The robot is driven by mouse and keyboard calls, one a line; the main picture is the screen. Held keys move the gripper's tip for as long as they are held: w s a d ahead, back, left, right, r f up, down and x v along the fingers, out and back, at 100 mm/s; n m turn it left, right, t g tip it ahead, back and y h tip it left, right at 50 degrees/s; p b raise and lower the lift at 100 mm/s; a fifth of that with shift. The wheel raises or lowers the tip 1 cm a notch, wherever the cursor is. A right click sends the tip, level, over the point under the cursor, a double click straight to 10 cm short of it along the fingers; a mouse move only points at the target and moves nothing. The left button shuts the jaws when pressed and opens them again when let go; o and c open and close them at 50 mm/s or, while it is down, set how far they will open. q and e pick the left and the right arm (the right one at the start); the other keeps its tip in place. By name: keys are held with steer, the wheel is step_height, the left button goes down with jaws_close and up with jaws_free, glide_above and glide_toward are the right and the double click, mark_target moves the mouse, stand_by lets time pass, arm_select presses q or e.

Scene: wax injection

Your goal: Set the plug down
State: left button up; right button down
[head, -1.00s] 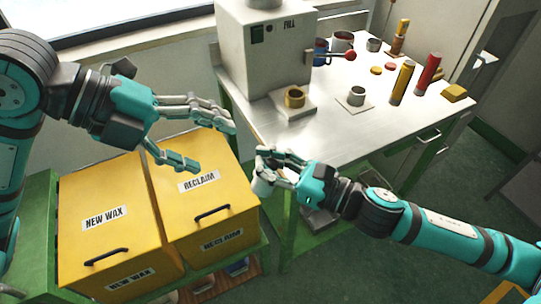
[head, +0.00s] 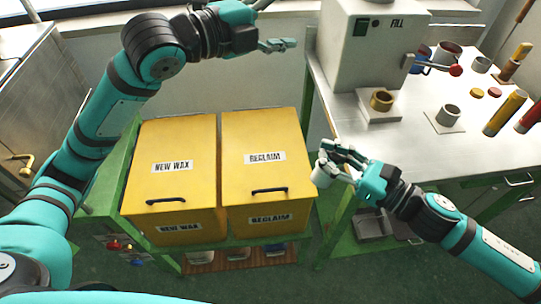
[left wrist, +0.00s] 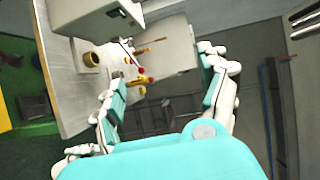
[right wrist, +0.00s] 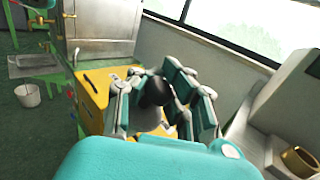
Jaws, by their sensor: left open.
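My left gripper (head: 283,45) is open and empty, high behind the yellow bins. Its spread fingers show in the left wrist view (left wrist: 160,105).
The yellow new wax bin (head: 145,190) and reclaim bin (head: 290,190) have closed lids on a green stand. At right, the steel table (head: 420,160) holds the fill machine (head: 350,55), a brass ring (head: 381,103), a grey ring (head: 448,115) and wax sticks (head: 505,113).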

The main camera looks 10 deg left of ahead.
arm_select(q)
steer(key=a+r+m+t+h, duration=0.3)
steer(key=a+r+t, duration=0.1)
steer(key=r+t, duration=0.2)
steer(key=s+d+f+m+g+h, duration=0.25)
steer(key=s+f+m+g, duration=0.25)
steer(key=f+m+g, duration=0.3)
steer(key=s+d+f+m+g+h, duration=0.2)
steer(key=s+d+f+m+g, duration=0.3)
steer(key=m, duration=0.4)
steer(key=m+g+y, duration=0.2)
steer(key=g+y, duration=0.2)
steer(key=y, duration=0.1)
glide_toward(315, 173)
steer(key=x, duration=1.2)
steer(key=shift+d+f, duration=0.1)
steer(key=shift+d, duration=0.05)
